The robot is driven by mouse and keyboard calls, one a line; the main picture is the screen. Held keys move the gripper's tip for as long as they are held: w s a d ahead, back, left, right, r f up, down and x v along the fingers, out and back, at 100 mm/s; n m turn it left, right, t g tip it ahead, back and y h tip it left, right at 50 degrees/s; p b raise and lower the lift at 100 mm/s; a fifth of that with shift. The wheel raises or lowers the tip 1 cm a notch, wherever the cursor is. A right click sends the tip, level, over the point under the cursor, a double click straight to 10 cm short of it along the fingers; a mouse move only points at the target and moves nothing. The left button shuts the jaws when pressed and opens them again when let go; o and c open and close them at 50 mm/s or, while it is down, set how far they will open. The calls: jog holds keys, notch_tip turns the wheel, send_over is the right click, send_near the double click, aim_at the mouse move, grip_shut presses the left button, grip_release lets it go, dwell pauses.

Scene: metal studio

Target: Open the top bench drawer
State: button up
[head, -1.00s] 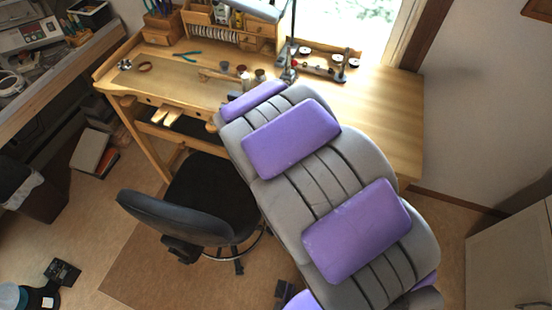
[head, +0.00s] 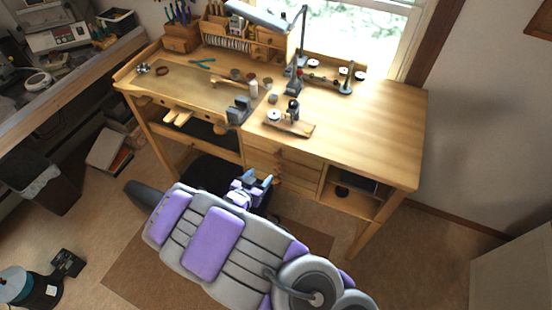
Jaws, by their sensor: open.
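The wooden bench (head: 370,130) stands against the wall under the window. Its stack of drawers is below the tabletop, right of the middle. The top bench drawer (head: 300,166) looks closed, with a small round knob near its middle. Lower drawers (head: 296,182) sit beneath it, partly hidden by my gripper. My gripper (head: 260,180), with blue-purple fingers, is open and empty. In the picture it is left of and below the top drawer's knob. I cannot tell its exact distance from the drawer fronts.
A black swivel chair (head: 148,196) is mostly hidden behind my arm, left of the drawers. An open shelf (head: 350,190) is right of the drawers. Tools, jars and a lamp (head: 258,14) stand on the bench.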

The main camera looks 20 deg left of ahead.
aim_at(277, 157)
jog(key=b+x, duration=0.2)
jog(key=x, duration=1.3)
jog(key=shift+w+a+f, duration=0.15)
jog(key=shift+f, duration=0.05)
jog(key=shift+c, duration=0.3)
grip_shut()
